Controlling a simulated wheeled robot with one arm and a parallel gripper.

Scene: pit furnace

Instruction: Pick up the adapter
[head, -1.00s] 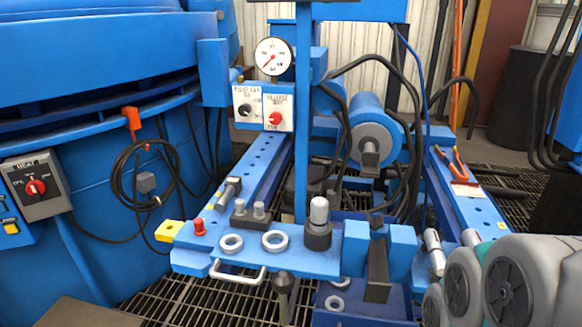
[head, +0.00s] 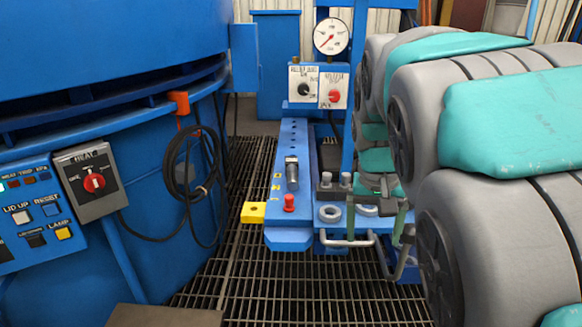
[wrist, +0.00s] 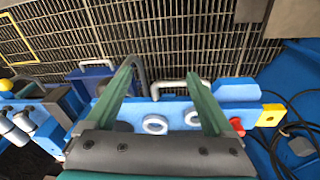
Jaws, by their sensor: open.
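No label marks the adapter, so I cannot tell which part it is. On the blue bench (head: 290,238) stand a grey cylinder (head: 292,172), a dark block with two pegs (head: 333,185), and two pale rings (head: 330,213), partly overlapped by my arm at the right. My gripper (head: 393,208) is over the bench's right part. In the wrist view my gripper (wrist: 163,85) is open and empty, its green fingers spread. Between and below them show one ring (wrist: 155,124) and a second ring (wrist: 193,118) nearer the right finger. My arm hides the bench's right side in the head view.
A red knob (head: 289,203) and yellow block (head: 253,212) sit at the bench's left end. A pale handle (head: 346,242) juts from its front. A blue bin (wrist: 95,75) stands beside the bench. The blue furnace (head: 110,70) fills the left. Grating (head: 240,270) is open floor.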

